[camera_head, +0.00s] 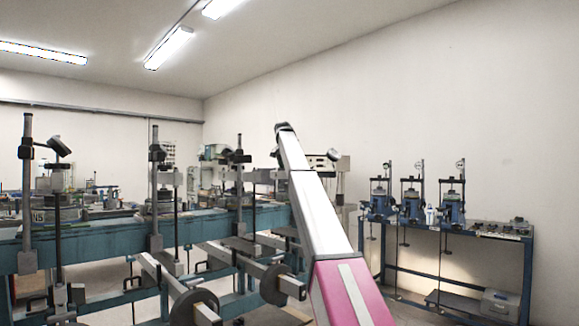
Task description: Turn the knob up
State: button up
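The lever frames stand along a long teal bench (110,240) on the left, with upright posts and weights. I cannot clearly make out a knob on them. A round grey disc (273,284) sits on a lever bar at the lower middle, and another disc (195,306) is at its left. My arm, white above and pink below, rises from the bottom centre and leans up to the left, hiding part of the bench's right end. No gripper fingers can be made out, so I cannot tell what they touch.
A dark blue side table (460,231) stands by the right wall with several blue devices on it. A grey box (500,304) is on its low shelf. Floor shows between the bench and that table, partly behind my arm.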

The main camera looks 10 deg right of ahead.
jog(key=shift+r, duration=0.15)
jog(key=v, duration=1)
jog(key=shift+r, duration=0.25)
jog(key=shift+s+a, duration=0.1)
jog(key=shift+s, duration=0.05)
